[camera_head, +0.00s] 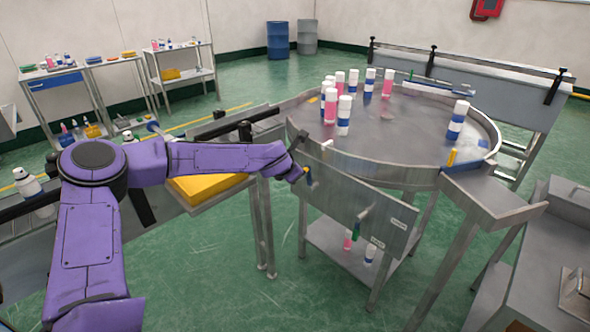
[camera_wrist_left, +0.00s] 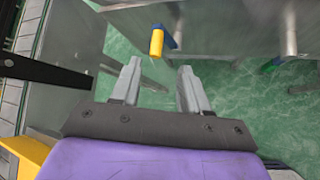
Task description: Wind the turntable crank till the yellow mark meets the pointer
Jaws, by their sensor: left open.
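The round steel turntable (camera_head: 400,145) stands right of centre with several white, blue and pink cans on it. A small yellow patch (camera_head: 313,99) shows at its left rim; I cannot tell if it is the mark. A yellow upright piece (camera_head: 452,157) at the front right rim may be the pointer; the two are far apart. The crank's yellow handle (camera_wrist_left: 156,42), with a blue part behind it, sticks out from the steel front panel (camera_head: 350,205). My left gripper (camera_wrist_left: 160,70) is open and empty, its fingertips just short of the handle. My right gripper is out of view.
A yellow tray (camera_head: 205,188) lies beside my left forearm. A steel chute (camera_head: 490,200) is at the turntable's front right.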

